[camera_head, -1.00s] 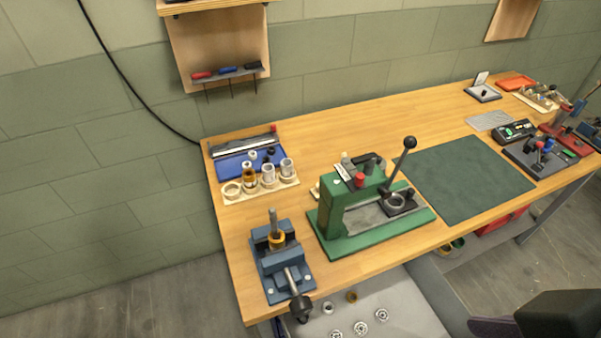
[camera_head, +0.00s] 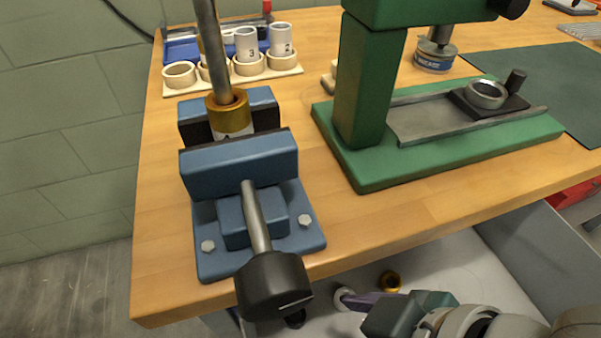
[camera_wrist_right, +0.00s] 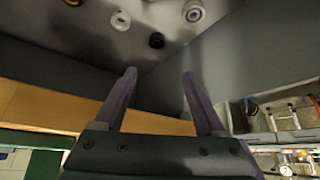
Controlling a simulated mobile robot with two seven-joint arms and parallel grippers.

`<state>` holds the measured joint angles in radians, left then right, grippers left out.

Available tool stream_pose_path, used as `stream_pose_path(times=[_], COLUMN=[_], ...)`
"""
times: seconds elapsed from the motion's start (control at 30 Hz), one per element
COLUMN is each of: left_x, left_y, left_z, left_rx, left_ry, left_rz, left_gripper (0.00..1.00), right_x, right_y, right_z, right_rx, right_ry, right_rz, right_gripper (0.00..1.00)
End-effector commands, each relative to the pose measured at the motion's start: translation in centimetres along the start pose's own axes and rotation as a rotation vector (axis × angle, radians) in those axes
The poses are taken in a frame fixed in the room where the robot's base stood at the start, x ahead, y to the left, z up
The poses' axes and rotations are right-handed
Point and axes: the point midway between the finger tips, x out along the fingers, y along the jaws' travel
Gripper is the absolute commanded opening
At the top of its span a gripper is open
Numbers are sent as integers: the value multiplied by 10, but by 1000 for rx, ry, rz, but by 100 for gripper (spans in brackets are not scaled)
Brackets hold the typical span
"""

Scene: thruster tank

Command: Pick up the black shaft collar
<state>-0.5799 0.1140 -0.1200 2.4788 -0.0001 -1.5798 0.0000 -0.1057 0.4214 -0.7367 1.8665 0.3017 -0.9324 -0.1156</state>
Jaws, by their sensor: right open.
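A small black ring-like piece (camera_wrist_right: 157,40), which looks like the black shaft collar, lies on the grey drawer floor in the right wrist view. It is ahead of my right gripper (camera_wrist_right: 159,78), centred just beyond the gap between the fingertips and apart from them. My right gripper's purple fingers are open and empty. In the head view part of my right gripper (camera_head: 372,304) shows low over the open drawer and hides much of its floor. My left gripper is not in view.
A pale ring (camera_wrist_right: 121,20) and a bearing-like ring (camera_wrist_right: 193,11) flank the black piece. A brass collar (camera_head: 389,281) lies in the drawer (camera_head: 478,262).

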Motion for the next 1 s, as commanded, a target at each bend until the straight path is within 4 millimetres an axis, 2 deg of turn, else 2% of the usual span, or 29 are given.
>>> stream_pose_path(times=[0.03, 0.1, 0.23, 0.4, 0.57, 0.8, 1.0], left_x=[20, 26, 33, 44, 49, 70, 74], left_y=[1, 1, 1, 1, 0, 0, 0], left_z=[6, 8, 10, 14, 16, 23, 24], left_rx=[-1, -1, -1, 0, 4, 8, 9], left_ry=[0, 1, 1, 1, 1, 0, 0], left_rz=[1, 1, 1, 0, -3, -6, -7], left_gripper=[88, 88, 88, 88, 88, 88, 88], right_x=[20, 27, 40, 66, 79, 116, 128], right_y=[0, 1, 0, 0, 0, 2, 2], right_z=[13, 17, 19, 18, 18, 16, 14], right_rx=[-11, -19, -24, -24, -24, -24, -25], right_ry=[-1, 0, 2, 3, 1, 1, 1], right_rz=[-3, -5, -9, -8, -9, -9, -8], right_gripper=[73, 73, 73, 73, 73, 73, 73])
